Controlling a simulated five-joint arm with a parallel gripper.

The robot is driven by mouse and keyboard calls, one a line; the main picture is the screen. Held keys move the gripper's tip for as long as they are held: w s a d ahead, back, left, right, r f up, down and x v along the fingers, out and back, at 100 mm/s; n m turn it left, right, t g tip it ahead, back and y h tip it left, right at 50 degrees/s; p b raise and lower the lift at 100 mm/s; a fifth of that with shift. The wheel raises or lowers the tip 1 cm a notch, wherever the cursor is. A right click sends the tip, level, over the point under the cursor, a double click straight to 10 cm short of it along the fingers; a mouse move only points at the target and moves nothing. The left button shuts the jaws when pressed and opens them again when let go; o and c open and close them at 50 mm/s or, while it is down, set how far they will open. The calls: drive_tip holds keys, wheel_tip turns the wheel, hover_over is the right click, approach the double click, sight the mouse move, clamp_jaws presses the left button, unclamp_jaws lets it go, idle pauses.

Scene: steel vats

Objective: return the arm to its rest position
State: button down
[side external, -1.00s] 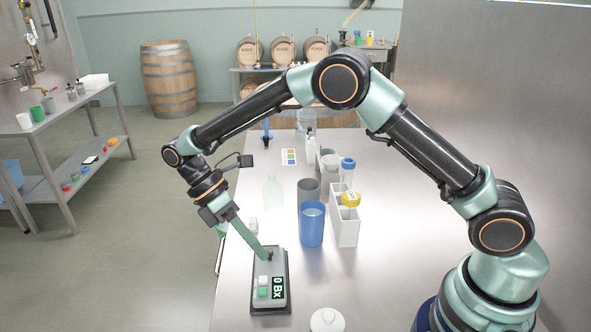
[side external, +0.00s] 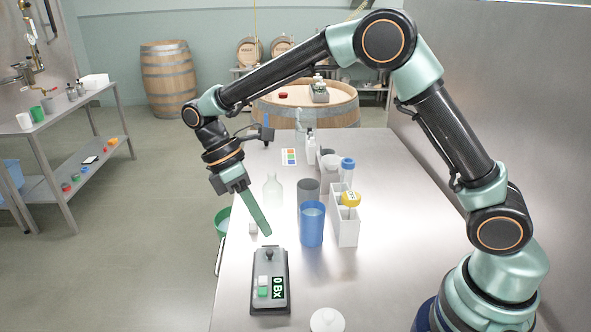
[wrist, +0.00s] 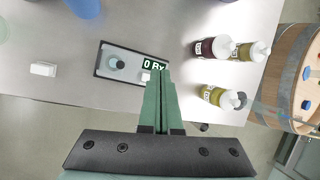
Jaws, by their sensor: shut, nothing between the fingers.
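My gripper (side external: 268,233) is shut and empty. In the side external view its green fingers point down, above and just behind the refractometer-like device (side external: 267,281), which lies on the steel table (side external: 390,270) with its display reading "0 Bx". In the wrist view my gripper (wrist: 160,72) points toward the device (wrist: 118,64), whose display shows next to the fingertips. The fingertips look apart from the device in the side external view.
A blue cup (side external: 311,226), a grey cup (side external: 308,190), a white rack (side external: 345,222) with a yellow-capped item (side external: 351,199), and a clear bottle (side external: 273,190) stand behind the device. A white lidded jar (side external: 327,320) is in front. Bottles (wrist: 212,48) show in the wrist view.

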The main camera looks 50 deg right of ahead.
drive_tip(key=s+d+r+m+t+y, duration=0.1)
drive_tip(key=s+d+r+m+t, duration=0.7)
drive_tip(key=d+r+m+t, duration=0.2)
drive_tip(key=shift+d+r+m+t+y, duration=0.25)
drive_tip(key=shift+d+m+t+y, duration=0.2)
drive_tip(key=shift+d+m, duration=0.55)
